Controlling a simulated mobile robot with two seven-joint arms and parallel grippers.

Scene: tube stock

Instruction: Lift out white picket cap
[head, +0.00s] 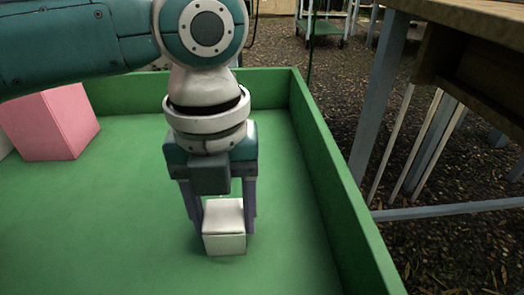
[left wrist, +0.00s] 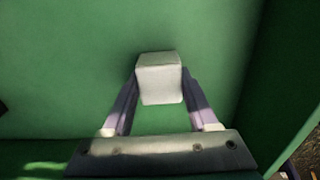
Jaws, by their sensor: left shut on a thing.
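The white picket cap (head: 224,228) is a small pale block inside a green-walled tray (head: 335,190). My left gripper (head: 223,215) points down and is shut on the cap, one finger on each side of it. In the left wrist view the cap (left wrist: 159,78) sits between the two fingertips (left wrist: 160,85). I cannot tell whether the cap's underside touches the tray floor. My right gripper is in neither view.
A pink block (head: 50,125) stands on the tray floor at the left. The tray's right wall runs close beside my left gripper. A wooden table (head: 470,20) with grey legs stands outside, to the right. The floor in front of the pink block is clear.

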